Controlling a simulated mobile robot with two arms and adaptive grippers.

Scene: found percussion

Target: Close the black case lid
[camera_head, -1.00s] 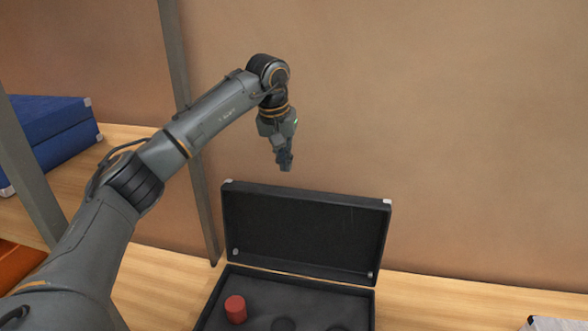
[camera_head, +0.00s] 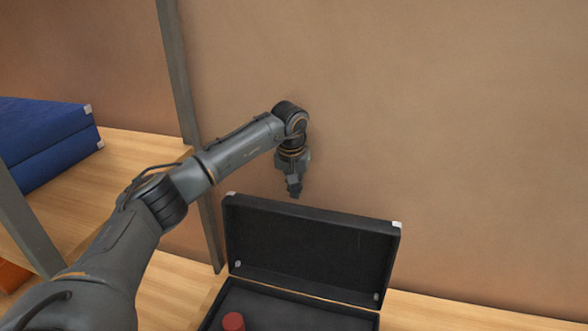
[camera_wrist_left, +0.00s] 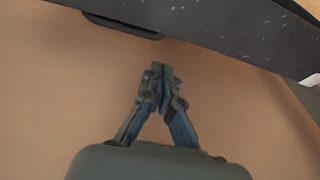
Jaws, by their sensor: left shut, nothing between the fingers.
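The black case (camera_head: 290,305) stands open on the wooden shelf, and its front part is cut off by the lower picture edge. Its black lid (camera_head: 310,248) stands raised at the back, with pale metal corners. My left gripper (camera_head: 294,194) is shut and empty, pointing down close to the lid's top edge, around its middle. In the left wrist view my left gripper (camera_wrist_left: 165,75) has its fingertips together, a little apart in the picture from the dark lid (camera_wrist_left: 225,30) along the top. My right gripper is in neither view.
A red cylinder (camera_head: 233,321) sits inside the case at its left. A blue case (camera_head: 45,140) lies on the shelf at the left. A grey post (camera_head: 190,110) stands left of the lid, behind my left arm. A plain brown wall (camera_head: 470,130) is behind. Bare shelf (camera_head: 470,312) lies to the right.

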